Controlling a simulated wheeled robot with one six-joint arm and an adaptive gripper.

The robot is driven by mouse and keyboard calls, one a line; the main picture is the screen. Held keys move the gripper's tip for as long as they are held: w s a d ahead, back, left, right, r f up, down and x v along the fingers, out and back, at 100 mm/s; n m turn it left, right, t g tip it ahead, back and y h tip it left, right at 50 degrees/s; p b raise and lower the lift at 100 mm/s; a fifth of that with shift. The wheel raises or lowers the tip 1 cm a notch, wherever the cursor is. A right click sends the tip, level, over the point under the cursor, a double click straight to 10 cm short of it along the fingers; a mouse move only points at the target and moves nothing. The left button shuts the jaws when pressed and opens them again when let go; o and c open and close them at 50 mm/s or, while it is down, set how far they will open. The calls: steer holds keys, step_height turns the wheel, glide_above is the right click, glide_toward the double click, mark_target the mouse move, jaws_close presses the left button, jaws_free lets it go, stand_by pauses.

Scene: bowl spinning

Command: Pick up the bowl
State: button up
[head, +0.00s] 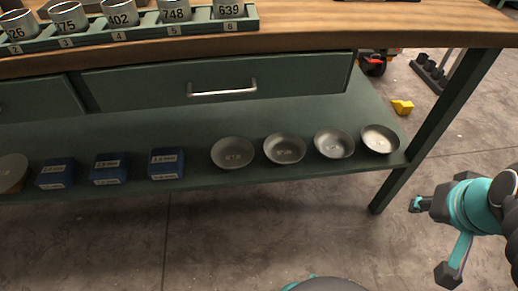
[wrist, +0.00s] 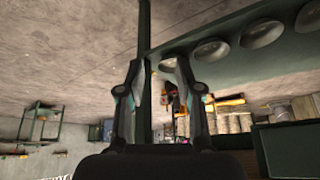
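Several shallow grey metal bowls stand in a row on the green lower shelf of the workbench in the head view. They are a left one (head: 233,152), a second (head: 284,148), a third (head: 334,143) and a right one (head: 380,139) near the shelf's right end. My gripper (head: 428,238) is open and empty at the lower right, beyond the bench leg and apart from every bowl.
The bench leg (head: 440,125) stands between my gripper and the shelf (head: 200,195). Blue boxes (head: 109,168) sit left of the bowls. A drawer with a handle (head: 222,91) is above them. A yellow piece (head: 401,107) lies on the floor behind. Floor in front is clear.

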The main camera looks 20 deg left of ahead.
steer(key=w+a+f+m+g+y, duration=0.2)
steer(key=w+a+f+g+y, duration=0.15)
steer(key=w+a, duration=0.2)
steer(key=w+a+f+m+g+y, duration=0.1)
steer(key=w+a+f+g+y, duration=0.3)
steer(key=w, duration=0.3)
steer(key=m+g+y, duration=0.3)
steer(key=m+y, duration=0.1)
steer(key=y, duration=0.2)
glide_toward(295, 162)
steer(key=x, duration=0.4)
steer(key=shift+s+a, duration=0.25)
steer(key=shift+s, duration=0.05)
steer(key=shift+x, duration=2.65)
steer(key=shift+r, duration=0.2)
jaws_close()
